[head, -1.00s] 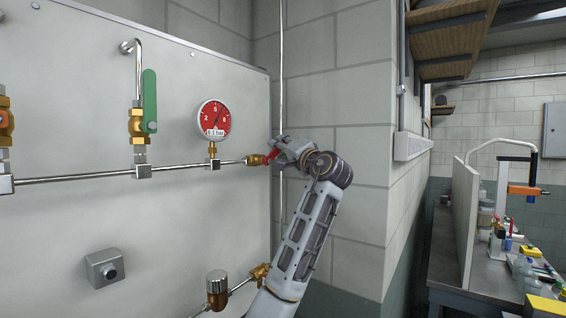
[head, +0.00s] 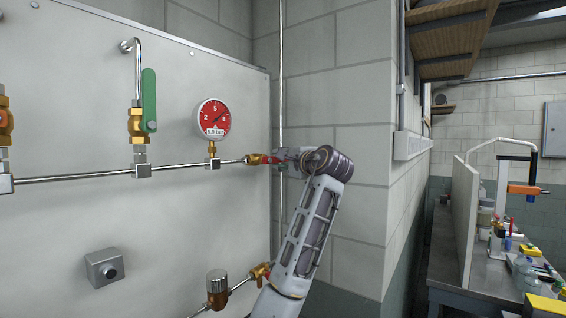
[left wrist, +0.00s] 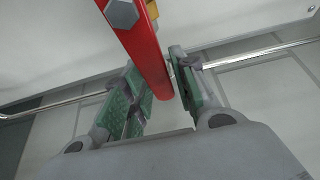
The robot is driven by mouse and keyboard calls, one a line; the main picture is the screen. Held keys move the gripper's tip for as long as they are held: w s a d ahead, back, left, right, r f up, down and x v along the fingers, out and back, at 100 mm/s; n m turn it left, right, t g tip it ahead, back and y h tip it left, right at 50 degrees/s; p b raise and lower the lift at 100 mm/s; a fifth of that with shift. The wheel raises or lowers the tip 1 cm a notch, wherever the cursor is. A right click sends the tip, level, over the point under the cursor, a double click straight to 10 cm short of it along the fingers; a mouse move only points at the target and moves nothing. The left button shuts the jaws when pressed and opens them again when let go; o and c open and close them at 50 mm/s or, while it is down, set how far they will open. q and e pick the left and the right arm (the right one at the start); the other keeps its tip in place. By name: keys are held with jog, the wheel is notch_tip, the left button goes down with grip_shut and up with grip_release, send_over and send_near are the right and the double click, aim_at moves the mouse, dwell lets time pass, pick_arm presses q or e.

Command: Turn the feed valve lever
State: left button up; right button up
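The feed valve is a small brass valve (head: 253,159) with a red lever (head: 267,159), at the right end of the horizontal pipe. My left gripper (head: 280,157) is at this lever, and its fingers partly hide it in the head view. In the left wrist view the red lever (left wrist: 148,55) runs down between the two green-padded fingers of my left gripper (left wrist: 155,80). The fingers are closed in around it, one on each side. My right gripper is in neither view.
A red pressure gauge (head: 213,117) stands on the pipe just left of the valve. A green-handled valve (head: 149,100) is farther left. A thin vertical pipe (head: 282,70) runs close behind my gripper. A lower brass valve (head: 260,273) is near my forearm. A workbench (head: 480,270) stands at right.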

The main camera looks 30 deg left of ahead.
pick_arm(q)
jog(key=shift+o, duration=0.7)
jog(key=shift+s+d+r, duration=0.1)
jog(key=shift+d, duration=0.05)
jog(key=shift+s+d, duration=0.35)
jog(key=shift+d, duration=0.15)
jog(key=shift+s+d, duration=0.1)
jog(key=shift+d, duration=0.1)
jog(key=v, duration=0.6)
jog(key=shift+b, duration=0.4)
dwell(0.4)
dwell(0.6)
